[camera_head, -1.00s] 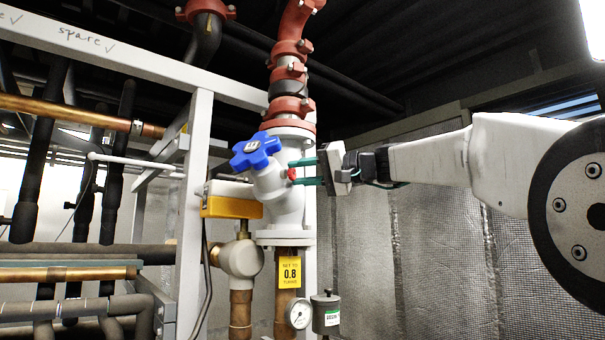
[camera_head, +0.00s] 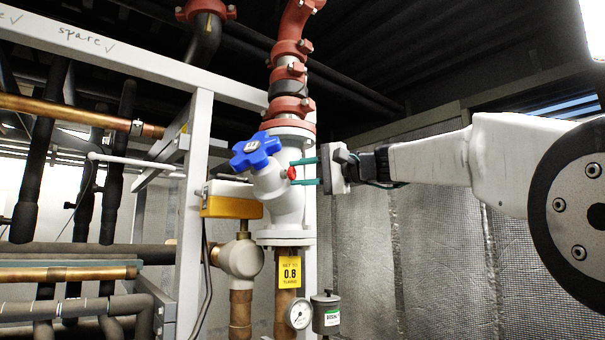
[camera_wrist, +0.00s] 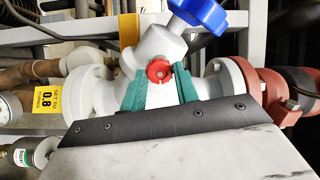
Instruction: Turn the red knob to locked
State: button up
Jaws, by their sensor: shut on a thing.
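The red knob (camera_head: 292,173) is small and sits on the right side of the white valve body (camera_head: 289,205). In the wrist view the red knob (camera_wrist: 159,71) faces me, round with a notched rim. My gripper (camera_head: 300,172) reaches in from the right, one green finger above the knob and one below. In the wrist view the green fingers of my gripper (camera_wrist: 161,80) stand on either side of the knob, shut on it. The contact faces are hard to see. No locked mark is readable.
A blue handwheel (camera_head: 255,152) is close by at the upper left of the knob. Red pipe couplings (camera_head: 291,108) are above. A yellow tag (camera_head: 289,270), a gauge (camera_head: 299,315) and a dark canister (camera_head: 325,311) are below. A white frame post (camera_head: 195,210) stands left.

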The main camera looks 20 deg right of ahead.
jog(key=o, duration=1)
jog(key=shift+c, duration=0.2)
jog(key=v, duration=0.8)
jog(key=shift+w, duration=0.15)
